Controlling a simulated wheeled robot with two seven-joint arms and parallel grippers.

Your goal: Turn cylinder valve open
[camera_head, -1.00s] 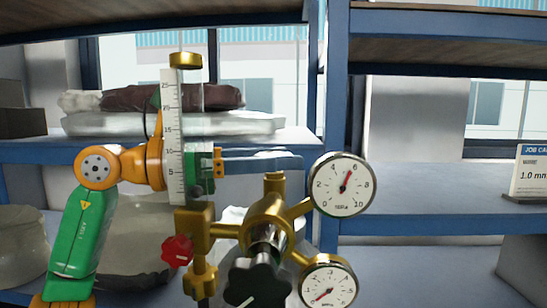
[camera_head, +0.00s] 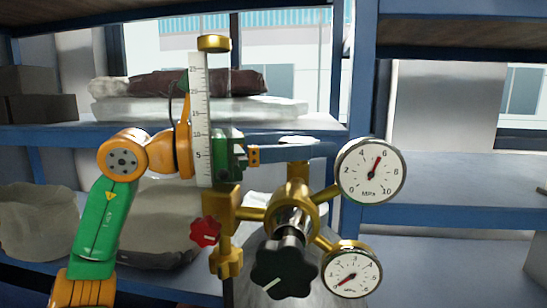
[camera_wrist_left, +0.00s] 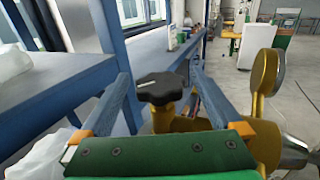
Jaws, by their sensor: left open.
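The cylinder valve's black lobed knob (camera_wrist_left: 162,88) sits on a brass stem (camera_wrist_left: 163,118) in the left wrist view. My left gripper (camera_wrist_left: 160,76) is open, with one blue-grey finger on each side of the knob and visible gaps to it. In the head view my left gripper (camera_head: 312,152) reaches right behind the flowmeter tube (camera_head: 200,115), above the brass regulator (camera_head: 298,200). There the valve knob is not clearly visible, apparently hidden by the finger. My right gripper is in neither view.
The regulator carries two round gauges (camera_head: 371,170) (camera_head: 351,272), a black front knob (camera_head: 284,270) and a small red knob (camera_head: 205,232) close to my arm. Blue shelving (camera_head: 450,215) with sacks (camera_head: 190,108) stands behind. A blue shelf (camera_wrist_left: 75,85) runs left of the gripper.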

